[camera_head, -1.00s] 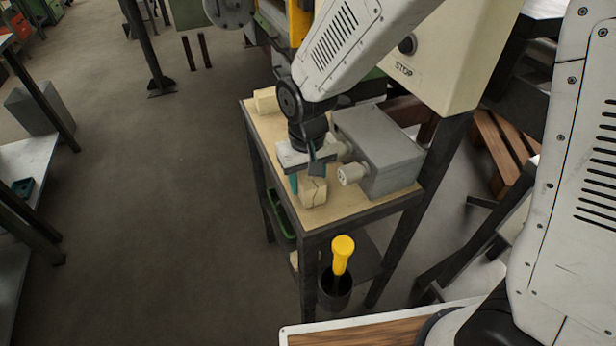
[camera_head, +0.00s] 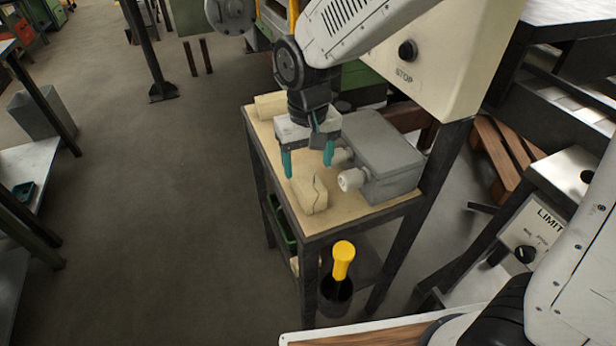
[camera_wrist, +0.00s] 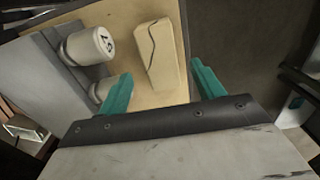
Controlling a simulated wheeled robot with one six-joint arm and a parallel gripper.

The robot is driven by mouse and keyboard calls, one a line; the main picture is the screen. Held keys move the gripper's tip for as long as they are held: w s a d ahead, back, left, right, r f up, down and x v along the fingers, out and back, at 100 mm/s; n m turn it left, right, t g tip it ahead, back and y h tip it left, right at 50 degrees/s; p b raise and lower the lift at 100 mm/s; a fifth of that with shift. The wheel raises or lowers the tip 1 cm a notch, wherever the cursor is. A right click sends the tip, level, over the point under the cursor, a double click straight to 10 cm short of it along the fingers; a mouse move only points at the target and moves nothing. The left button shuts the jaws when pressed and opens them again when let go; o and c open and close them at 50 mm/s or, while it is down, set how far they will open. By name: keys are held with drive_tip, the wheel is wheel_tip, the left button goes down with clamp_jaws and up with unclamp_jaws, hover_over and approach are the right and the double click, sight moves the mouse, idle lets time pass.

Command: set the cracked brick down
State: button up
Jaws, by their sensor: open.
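The cracked brick (camera_head: 309,192) is cream-coloured with a dark wavy crack along its top. It lies flat on the wooden top of a small dark-framed table (camera_head: 345,213), near the front left edge. It also shows in the wrist view (camera_wrist: 160,55), lying free of the fingers. My gripper (camera_head: 308,172) is open and empty, its two teal fingers pointing down just above and behind the brick. In the wrist view my gripper (camera_wrist: 162,88) has its fingers spread apart, with a gap between them and the brick.
A grey box (camera_head: 380,150) with white round knobs stands on the table just right of the brick. Another pale brick (camera_head: 270,104) lies at the table's back left corner. A yellow-handled tool (camera_head: 343,262) stands in a dark holder below the front edge.

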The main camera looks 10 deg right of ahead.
sight(308, 180)
drive_tip(key=s+d+r+m, duration=0.2)
drive_tip(key=s+d+r, duration=0.7)
drive_tip(key=d+r, duration=0.4)
drive_tip(key=s+d+m+t, duration=0.1)
drive_tip(key=s+d, duration=0.6)
drive_tip(key=s, duration=0.3)
drive_tip(key=shift+s+d+f, duration=0.3)
drive_tip(key=shift+d, duration=0.1)
